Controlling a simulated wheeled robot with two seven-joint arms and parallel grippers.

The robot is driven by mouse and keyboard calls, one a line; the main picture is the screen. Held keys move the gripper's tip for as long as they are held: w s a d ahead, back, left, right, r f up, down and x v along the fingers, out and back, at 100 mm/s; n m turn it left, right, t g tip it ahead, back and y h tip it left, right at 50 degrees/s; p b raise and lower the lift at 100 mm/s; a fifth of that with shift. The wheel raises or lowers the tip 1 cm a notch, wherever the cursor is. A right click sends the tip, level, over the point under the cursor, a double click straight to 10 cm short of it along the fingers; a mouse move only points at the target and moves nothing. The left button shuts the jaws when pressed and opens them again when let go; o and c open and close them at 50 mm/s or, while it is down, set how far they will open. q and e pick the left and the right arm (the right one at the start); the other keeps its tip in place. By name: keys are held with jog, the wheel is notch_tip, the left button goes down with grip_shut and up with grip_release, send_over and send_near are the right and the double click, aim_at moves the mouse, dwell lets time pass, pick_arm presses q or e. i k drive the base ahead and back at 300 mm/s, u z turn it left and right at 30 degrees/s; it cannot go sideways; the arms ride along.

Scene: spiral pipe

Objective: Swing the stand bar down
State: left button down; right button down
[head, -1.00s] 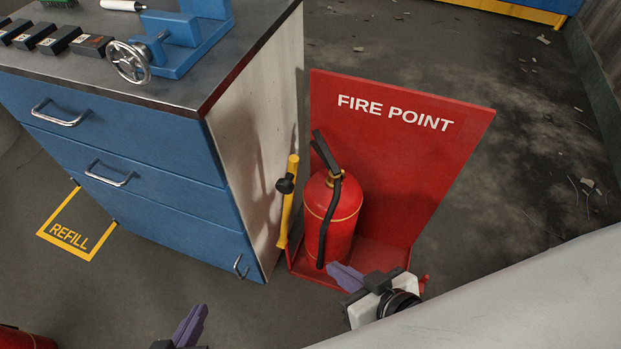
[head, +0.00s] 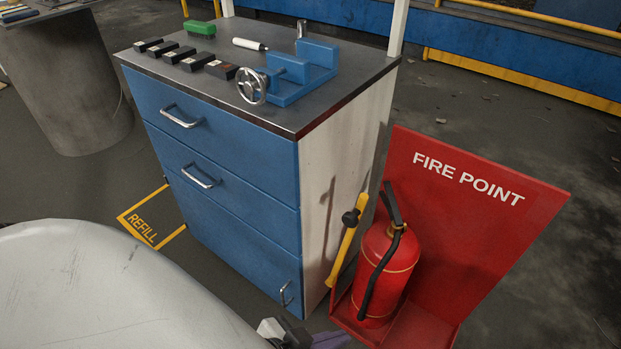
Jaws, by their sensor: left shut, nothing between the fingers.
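The stand bar (head: 345,245) is a yellow bar with a black knob. It stands upright, slightly tilted, at the left front edge of the red fire point stand (head: 470,215). A red fire extinguisher (head: 385,275) with a black handle and hose stands on the stand's base, just right of the bar. My left gripper (head: 333,341) shows only in part at the bottom edge, with purple fingers. It is shut and empty, below the bar's lower end and apart from it. My right gripper is out of view.
A blue drawer cabinet (head: 228,200) stands close to the left of the bar. A blue vise (head: 300,75) and several dark blocks lie on its top. A yellow REFILL floor marking (head: 143,225) is at left. Open floor lies to the right.

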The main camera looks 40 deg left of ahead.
aim_at(351, 220)
jog(key=k, duration=0.3)
jog(key=u, duration=1.1)
